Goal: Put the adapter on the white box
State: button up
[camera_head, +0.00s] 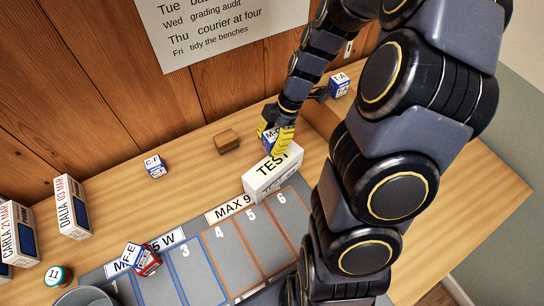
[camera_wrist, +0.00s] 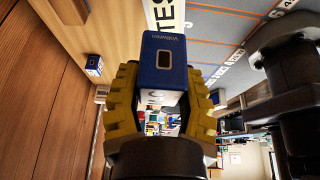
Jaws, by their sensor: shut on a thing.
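My gripper (camera_head: 276,137) has yellow fingers shut on a blue-and-white adapter (camera_head: 270,138), its label partly hidden and starting "M-C". In the wrist view the adapter (camera_wrist: 164,62) sits between the fingers of my gripper (camera_wrist: 163,100), its blue face showing. The white box (camera_head: 272,172) marked TEST stands at the back of the grey mat. The adapter is at the box's rear upper edge in the head view; I cannot tell whether they touch. Part of the box (camera_wrist: 166,14) shows beyond the adapter in the wrist view.
The mat (camera_head: 207,262) has numbered outlined slots. Other adapters stand around: C-F (camera_head: 155,166), T-A (camera_head: 339,85) and M-F-E (camera_head: 131,256), the last against a red object. A wooden block (camera_head: 227,141) lies left of my gripper. Upright boxes (camera_head: 72,208) stand at left.

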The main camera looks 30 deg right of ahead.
aim_at(266, 167)
jog(key=shift+f, duration=3.05)
jog(key=shift+f, duration=0.2)
jog(key=o, duration=1)
jog(key=shift+r, duration=0.15)
